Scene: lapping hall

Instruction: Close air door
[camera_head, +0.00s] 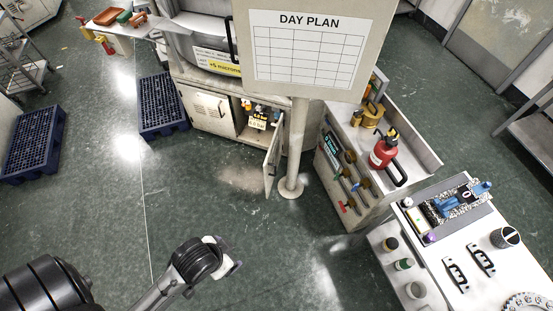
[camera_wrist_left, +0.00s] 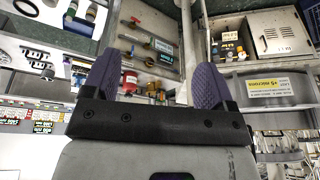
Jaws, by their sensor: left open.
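In the head view a low cabinet stands under a big grey machine. Its left door (camera_head: 208,110) is shut. Its right door (camera_head: 272,160) stands swung open towards me, and bottles with a yellow label (camera_head: 258,122) show inside. I cannot read which door is named air. My left gripper (camera_head: 228,257) is in front of the cabinet, well apart from the open door. In the left wrist view its two purple fingers (camera_wrist_left: 157,68) are spread with nothing between them. The open compartment (camera_wrist_left: 228,48) and the louvred shut door (camera_wrist_left: 276,36) show beyond. My right gripper is not in view.
A pole (camera_head: 297,150) with a day plan board (camera_head: 312,50) stands right of the open door. Floor before the cabinet is clear.

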